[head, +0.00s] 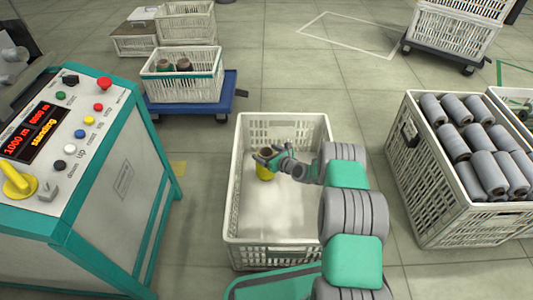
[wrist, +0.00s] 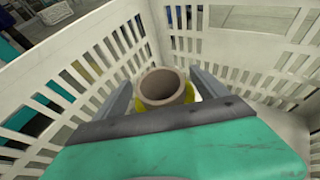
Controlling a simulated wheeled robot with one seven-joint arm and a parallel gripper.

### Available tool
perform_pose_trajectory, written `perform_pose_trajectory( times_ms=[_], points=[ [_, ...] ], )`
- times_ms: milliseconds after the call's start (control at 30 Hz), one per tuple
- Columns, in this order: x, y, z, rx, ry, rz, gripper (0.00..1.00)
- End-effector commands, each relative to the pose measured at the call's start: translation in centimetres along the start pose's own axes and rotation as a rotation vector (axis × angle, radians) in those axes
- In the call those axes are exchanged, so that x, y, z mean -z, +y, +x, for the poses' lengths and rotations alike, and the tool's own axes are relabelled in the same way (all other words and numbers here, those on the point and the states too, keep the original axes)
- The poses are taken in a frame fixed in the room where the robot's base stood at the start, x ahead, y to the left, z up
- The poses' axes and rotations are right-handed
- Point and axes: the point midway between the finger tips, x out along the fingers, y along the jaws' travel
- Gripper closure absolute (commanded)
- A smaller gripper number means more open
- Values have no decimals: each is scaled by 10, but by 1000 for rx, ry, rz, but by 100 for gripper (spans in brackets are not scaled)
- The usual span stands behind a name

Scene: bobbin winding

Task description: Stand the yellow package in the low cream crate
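The yellow package (head: 264,173) is upright inside the low cream crate (head: 281,247), towards its left side. Its brown hollow core (wrist: 162,88) opens upward in the wrist view, with a little yellow showing around it. My gripper (head: 269,157) reaches into the crate from the right, with its fingers on either side of the package's upper part. In the wrist view the two fingers stand left and right of the core. I cannot tell whether they press on the package. Its base is not clear enough to tell whether it touches the crate floor.
The rest of the cream crate's floor is empty. A control machine (head: 120,190) stands to the left. A crate of grey packages (head: 447,213) stands to the right.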

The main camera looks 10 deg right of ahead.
Motion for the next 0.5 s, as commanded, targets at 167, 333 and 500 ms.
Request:
perform_pose_trajectory(
  times_ms=[167,333,500],
  points=[
    [0,0,0,0,0,0,17],
    [-4,-1,-11,1,2,2,17],
    [-8,-2,-52,4,2,4,17]
  ],
)
